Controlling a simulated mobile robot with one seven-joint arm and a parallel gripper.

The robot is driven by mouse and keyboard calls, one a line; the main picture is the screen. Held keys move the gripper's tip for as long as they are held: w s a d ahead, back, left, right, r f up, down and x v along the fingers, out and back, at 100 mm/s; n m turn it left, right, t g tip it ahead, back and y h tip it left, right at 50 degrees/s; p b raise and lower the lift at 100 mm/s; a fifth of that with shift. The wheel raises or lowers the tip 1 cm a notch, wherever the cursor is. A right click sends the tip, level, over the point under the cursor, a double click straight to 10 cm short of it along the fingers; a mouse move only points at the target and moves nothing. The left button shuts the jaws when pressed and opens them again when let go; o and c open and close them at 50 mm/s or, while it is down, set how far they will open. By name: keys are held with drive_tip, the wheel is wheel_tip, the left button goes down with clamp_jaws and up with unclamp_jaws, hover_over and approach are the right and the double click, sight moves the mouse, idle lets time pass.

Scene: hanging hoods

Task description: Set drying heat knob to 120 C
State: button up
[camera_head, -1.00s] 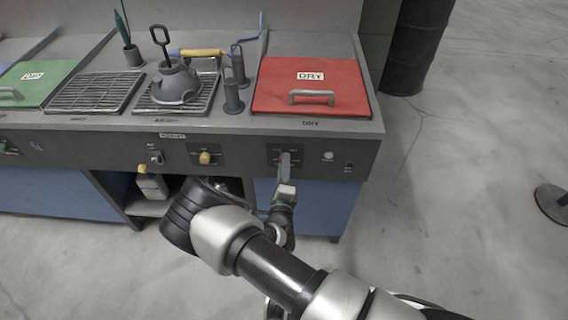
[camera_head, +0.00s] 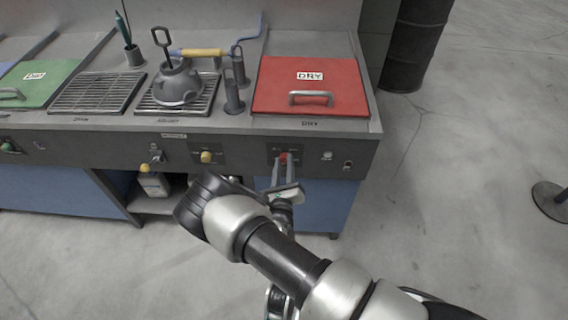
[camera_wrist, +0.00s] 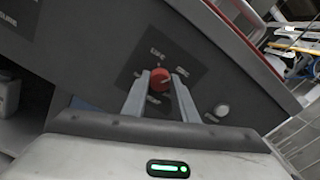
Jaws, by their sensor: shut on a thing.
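The drying heat knob is a red knob (camera_head: 283,157) on a dark panel below the red DRY lid (camera_head: 312,84). In the wrist view the red knob (camera_wrist: 159,80) sits between the tips of my gripper's two grey fingers. My gripper (camera_head: 283,162) reaches the panel from the front and is shut on the knob. The wrist view shows the gripper (camera_wrist: 159,88) with its fingers on either side of the knob. Small lettering rings the knob, but the setting it points to is too small to tell.
A yellow knob (camera_head: 207,156) sits on the panel to the left. A pale round button (camera_head: 327,155) is right of the red knob. A grey kettle-like vessel (camera_head: 175,84) stands on a grate. An open shelf holds a bottle (camera_head: 154,185).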

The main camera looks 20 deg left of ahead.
drive_tip(key=shift+m, duration=0.5)
drive_tip(key=o, duration=1)
drive_tip(key=shift+o, duration=0.2)
drive_tip(key=shift+s, duration=0.1)
drive_tip(key=v, duration=1.7)
drive_tip(key=shift+s+p, duration=0.15)
drive_tip(key=shift+p, duration=0.3)
